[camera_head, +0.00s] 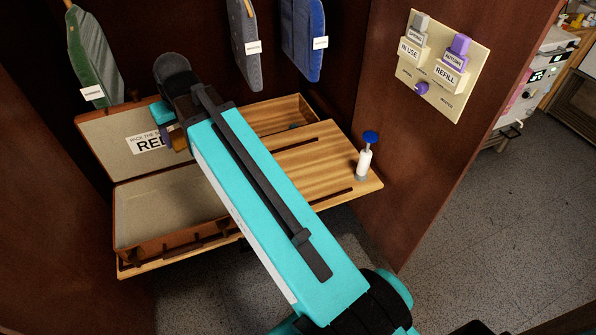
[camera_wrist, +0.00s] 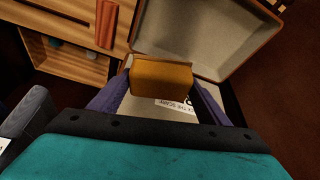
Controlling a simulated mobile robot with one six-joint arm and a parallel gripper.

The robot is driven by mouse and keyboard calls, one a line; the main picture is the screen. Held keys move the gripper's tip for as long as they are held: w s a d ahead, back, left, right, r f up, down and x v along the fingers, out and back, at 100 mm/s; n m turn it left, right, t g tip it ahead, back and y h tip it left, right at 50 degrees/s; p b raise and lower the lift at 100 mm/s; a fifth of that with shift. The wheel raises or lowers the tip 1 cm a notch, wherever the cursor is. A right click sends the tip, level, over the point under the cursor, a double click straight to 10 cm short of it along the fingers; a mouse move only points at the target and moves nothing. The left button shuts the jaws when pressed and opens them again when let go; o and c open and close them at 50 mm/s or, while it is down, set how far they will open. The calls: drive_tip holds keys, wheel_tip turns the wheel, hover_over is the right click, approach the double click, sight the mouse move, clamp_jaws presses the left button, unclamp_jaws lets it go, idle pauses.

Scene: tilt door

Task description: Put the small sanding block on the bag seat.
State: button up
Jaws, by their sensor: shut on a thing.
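An ochre block (camera_wrist: 162,78), which looks like the sanding block, sits between the two purple fingers of my gripper (camera_wrist: 161,84) in the wrist view. My gripper is shut on it. In the head view the block (camera_head: 180,143) shows partly beside my gripper (camera_head: 171,136), much hidden by my arm. An open brown case (camera_head: 118,225) with a grey lining lies below and around my gripper. Its raised lid (camera_head: 108,148) bears a white label, partly covered by my gripper. The case base (camera_wrist: 205,28) shows beyond the block in the wrist view. I cannot make out a marked seat.
A slotted wooden board (camera_head: 345,178) holds a white bottle with a blue top (camera_head: 365,158). An open wooden compartment (camera_head: 285,115) is behind it. Garments (camera_head: 303,40) hang above. A labelled cream panel (camera_head: 440,70) is on the right door. The case base looks empty.

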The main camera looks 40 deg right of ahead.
drive_tip(key=s+f, duration=0.2)
drive_tip(key=f, duration=0.1)
drive_tip(key=shift+s+a+f, duration=0.15)
drive_tip(key=shift+s, duration=0.25)
